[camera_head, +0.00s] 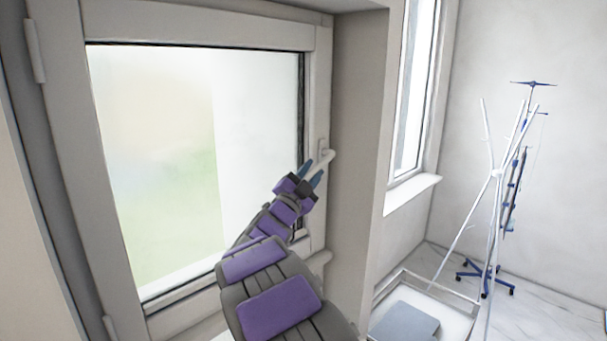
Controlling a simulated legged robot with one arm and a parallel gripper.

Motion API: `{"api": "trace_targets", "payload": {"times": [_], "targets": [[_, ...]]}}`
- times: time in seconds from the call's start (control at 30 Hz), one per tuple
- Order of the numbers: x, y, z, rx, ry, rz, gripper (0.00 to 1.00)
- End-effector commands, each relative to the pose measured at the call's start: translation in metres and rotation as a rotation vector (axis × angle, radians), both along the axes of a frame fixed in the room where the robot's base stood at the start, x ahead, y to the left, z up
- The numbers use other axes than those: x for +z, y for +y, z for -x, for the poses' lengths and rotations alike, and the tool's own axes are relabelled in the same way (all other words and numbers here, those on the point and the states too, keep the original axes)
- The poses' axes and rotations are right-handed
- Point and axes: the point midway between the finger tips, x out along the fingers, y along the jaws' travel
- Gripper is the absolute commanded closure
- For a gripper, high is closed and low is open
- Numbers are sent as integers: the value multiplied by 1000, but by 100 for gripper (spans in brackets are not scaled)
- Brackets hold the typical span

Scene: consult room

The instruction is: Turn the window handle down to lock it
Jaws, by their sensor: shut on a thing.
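The white window handle (327,156) is on the right side of the window frame (317,95). Its lever slants down and to the left from its mount. My gripper (311,173) is at the lever's lower end, with one blue fingertip on each side of it. The gripper is shut on the handle. The tip of the lever is partly hidden between the fingers. The window sash looks closed against its frame.
My arm reaches up in front of the lower right of the glass (160,150). A wall edge (360,150) stands just right of the handle. Further right are a second window (413,90), a wheeled stand (487,275) and a low grey-topped piece (405,325).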

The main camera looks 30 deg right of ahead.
Motion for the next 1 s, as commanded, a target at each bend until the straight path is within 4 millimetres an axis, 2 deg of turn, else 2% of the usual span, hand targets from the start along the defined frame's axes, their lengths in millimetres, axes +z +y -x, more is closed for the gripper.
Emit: {"api": "trace_targets", "payload": {"times": [0.03, 0.07, 0.2, 0.73, 0.77, 0.8, 1.0], "targets": [[-21, -11, 1, -18, 28, -27, 100], [-21, -12, 1, -18, 28, -27, 69], [-18, -11, 1, -16, 24, -25, 57], [-10, -5, 1, -13, 12, -19, 57], [-13, -16, 2, -15, 14, -26, 57], [-13, -16, 2, -16, 15, -27, 57], [-15, -9, 6, -15, 13, -28, 57]]}}
